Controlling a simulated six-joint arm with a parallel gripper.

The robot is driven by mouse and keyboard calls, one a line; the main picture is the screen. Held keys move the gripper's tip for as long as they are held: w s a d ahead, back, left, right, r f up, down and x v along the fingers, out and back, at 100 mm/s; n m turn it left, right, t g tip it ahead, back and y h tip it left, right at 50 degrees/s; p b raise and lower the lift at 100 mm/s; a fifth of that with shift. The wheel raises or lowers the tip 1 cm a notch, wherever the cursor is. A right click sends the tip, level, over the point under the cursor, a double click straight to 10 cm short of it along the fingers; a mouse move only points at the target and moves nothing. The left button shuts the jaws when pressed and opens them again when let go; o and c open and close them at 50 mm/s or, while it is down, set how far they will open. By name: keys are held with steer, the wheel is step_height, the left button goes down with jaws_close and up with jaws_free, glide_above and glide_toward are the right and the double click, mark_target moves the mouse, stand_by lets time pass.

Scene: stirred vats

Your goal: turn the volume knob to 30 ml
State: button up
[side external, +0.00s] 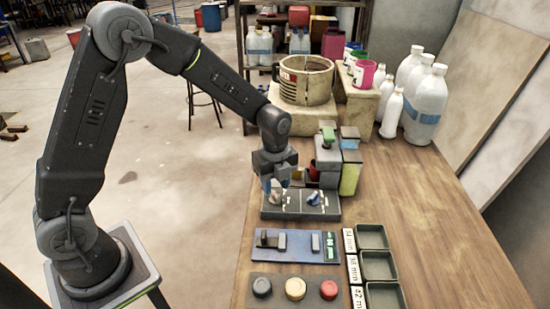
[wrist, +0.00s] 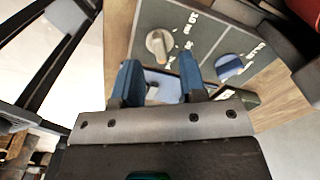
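A dark grey dial panel (side external: 299,214) lies on the bench with two knobs side by side. The beige knob (wrist: 160,44) is on the left and has printed marks around it. The blue knob (wrist: 230,66) is on the right; it also shows in the side view (side external: 313,199). In the wrist view the beige knob shows just beyond the fingertips, apparently untouched.
Behind the panel stands a machine with a green-yellow block (side external: 349,178). Green trays (side external: 372,237) line the right. White bottles (side external: 427,105) stand at the back right.

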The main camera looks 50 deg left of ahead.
mark_target(275, 194)
step_height(275, 194, up, 11)
stand_by(0.3)
steer(key=s+r+n+t, duration=0.2)
steer(key=s+r+n, duration=0.2)
steer(key=s+n, duration=0.6)
steer(key=s+r+n+t, duration=0.3)
steer(key=s+r+n, duration=0.1)
steer(key=s+n, duration=0.7)
steer(key=shift+s+a+t, duration=0.15)
steer(key=shift+a+t, duration=0.15)
steer(key=shift+a, duration=0.05)
steer(key=shift+r, duration=0.1)
stand_by(0.4)
